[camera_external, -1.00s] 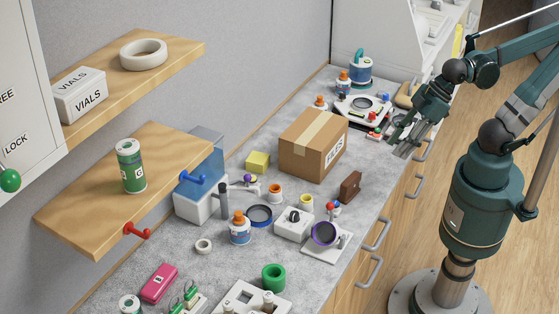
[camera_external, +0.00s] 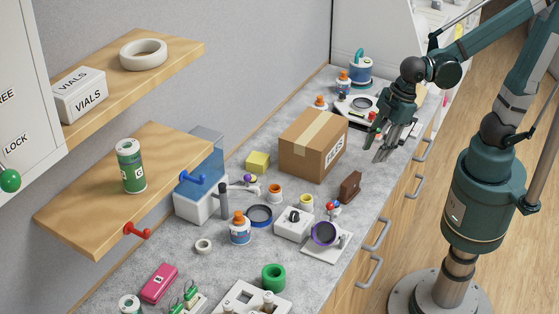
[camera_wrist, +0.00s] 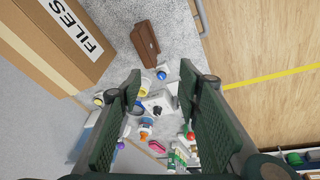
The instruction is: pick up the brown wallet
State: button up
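The brown wallet (camera_external: 350,186) stands on the grey counter, to the right of and in front of the cardboard box. In the wrist view the wallet (camera_wrist: 145,43) is at the upper middle, beyond the fingers and clear of them. My gripper (camera_external: 385,152) hangs above the counter to the right of the box, farther back along the counter than the wallet. In the wrist view its two green finger pads (camera_wrist: 160,125) stand well apart with nothing held between them.
The cardboard box (camera_external: 313,146) marked FILES stands close to the wallet. A red and blue-topped item (camera_external: 333,209) and a white stand with a purple ring (camera_external: 325,235) are in front of it. Drawer handles (camera_external: 376,235) line the counter's front edge.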

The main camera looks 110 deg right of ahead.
notch_tip(320, 180, down, 2)
jog(key=w+d+n+g+p, duration=0.1)
jog(key=w, duration=0.1)
jog(key=n+g+p, duration=0.2)
send_over(351, 178)
jog(key=f, duration=0.5)
jog(key=shift+s+a+f, duration=0.15)
jog(key=shift+a+f, duration=0.05)
jog(key=shift+a, duration=0.1)
jog(key=shift+d+f+n+g+p, duration=0.25)
jog(key=shift+f+n+g+p, duration=0.05)
jog(key=shift+f, duration=0.55)
jog(key=shift+f, duration=1.3)
jog(key=shift+w+f, duration=0.2)
jog(key=shift+f, duration=2.4)
